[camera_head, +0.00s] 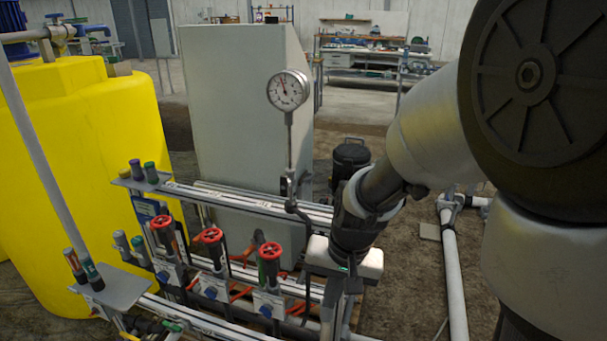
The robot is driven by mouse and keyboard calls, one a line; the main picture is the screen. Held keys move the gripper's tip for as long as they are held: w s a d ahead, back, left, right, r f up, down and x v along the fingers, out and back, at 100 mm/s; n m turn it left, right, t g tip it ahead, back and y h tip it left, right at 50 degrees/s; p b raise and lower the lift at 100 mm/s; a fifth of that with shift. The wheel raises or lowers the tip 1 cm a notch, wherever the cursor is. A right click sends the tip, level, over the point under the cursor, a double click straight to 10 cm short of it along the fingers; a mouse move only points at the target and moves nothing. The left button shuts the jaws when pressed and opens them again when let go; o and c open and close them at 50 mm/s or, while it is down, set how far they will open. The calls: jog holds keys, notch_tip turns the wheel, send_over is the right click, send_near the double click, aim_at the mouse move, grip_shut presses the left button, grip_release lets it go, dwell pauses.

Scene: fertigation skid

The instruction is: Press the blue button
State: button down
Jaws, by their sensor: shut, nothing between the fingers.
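Small blue round parts show on the white blocks under the red handwheels: one at the left (163,276), one in the middle (211,292) and one at the right (265,311). I cannot tell which of them, if any, is the blue button. My gripper (335,312) points down at the right end of the valve row, to the right of the right blue part and apart from it. Its fingers are shut and empty; their tips are hard to make out against the pipes and rails.
Red handwheels (270,251) stand up from the skid's rails (260,205). A pressure gauge (288,90) on a thin stem rises just left of my arm. A yellow tank (90,150) fills the left, with a grey cabinet (235,100) behind. White pipes (452,270) run at right.

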notch_tip(320, 180, down, 20)
jog(key=m+g+h+b, duration=0.1)
jog(key=b, duration=0.3)
jog(key=shift+w+a+r+g, duration=0.25)
jog(key=shift+w+a+g, duration=0.1)
jog(key=shift+a+g, duration=0.1)
notch_tip(320, 180, down, 14)
jog(key=b, duration=0.4)
